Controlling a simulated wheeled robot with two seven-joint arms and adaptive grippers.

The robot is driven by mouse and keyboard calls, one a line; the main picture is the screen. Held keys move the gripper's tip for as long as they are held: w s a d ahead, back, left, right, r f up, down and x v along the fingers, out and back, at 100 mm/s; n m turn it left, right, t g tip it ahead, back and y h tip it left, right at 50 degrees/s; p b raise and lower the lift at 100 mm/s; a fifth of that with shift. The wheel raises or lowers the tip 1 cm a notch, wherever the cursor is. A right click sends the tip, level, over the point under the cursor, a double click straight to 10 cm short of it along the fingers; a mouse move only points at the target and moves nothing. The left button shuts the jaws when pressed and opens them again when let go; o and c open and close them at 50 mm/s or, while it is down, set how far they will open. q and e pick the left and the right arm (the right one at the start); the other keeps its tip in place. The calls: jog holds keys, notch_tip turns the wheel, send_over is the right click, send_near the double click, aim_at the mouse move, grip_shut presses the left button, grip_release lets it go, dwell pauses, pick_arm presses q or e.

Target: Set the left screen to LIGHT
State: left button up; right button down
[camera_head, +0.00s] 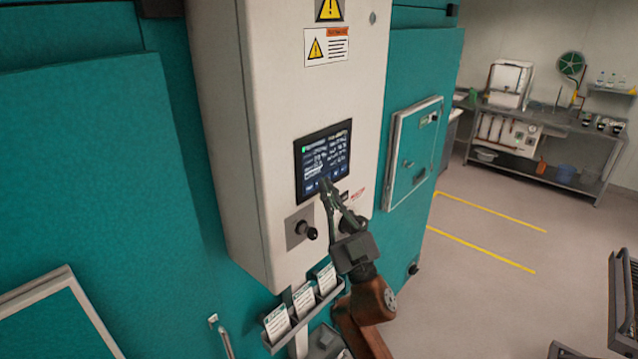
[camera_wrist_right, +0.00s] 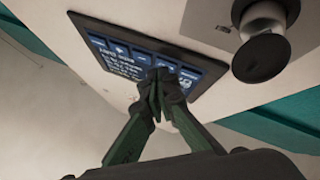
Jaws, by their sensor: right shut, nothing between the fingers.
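One dark screen (camera_head: 322,160) with blue panels and small white text is set in the front of a white control box (camera_head: 275,120). It also shows in the right wrist view (camera_wrist_right: 125,60). Its text is too small to read surely. My right gripper (camera_head: 326,186) is shut and empty, with its fingertips in front of the screen's lower edge. In the right wrist view the fingertips (camera_wrist_right: 158,80) overlap the lower part of the screen and hide some of it; I cannot tell whether they touch. My left gripper is not in view.
A black knob (camera_head: 309,232) sticks out below the screen, close to the right gripper; it also shows in the right wrist view (camera_wrist_right: 262,55). A rack of cards (camera_head: 303,302) hangs under the box. A teal hatch (camera_head: 413,152) is to the right. Floor beyond is open.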

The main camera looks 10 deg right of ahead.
dwell(0.4)
jog(key=shift+s+d+p, duration=0.3)
jog(key=shift+s+d, duration=0.15)
jog(key=shift+s, duration=0.1)
jog(key=shift+s+d+p, duration=0.45)
jog(key=shift+s+d, duration=0.3)
jog(key=shift+s, duration=0.25)
jog(key=shift+s+d+p, duration=0.45)
jog(key=shift+s+d, duration=0.3)
jog(key=shift+s, duration=0.25)
dwell(0.5)
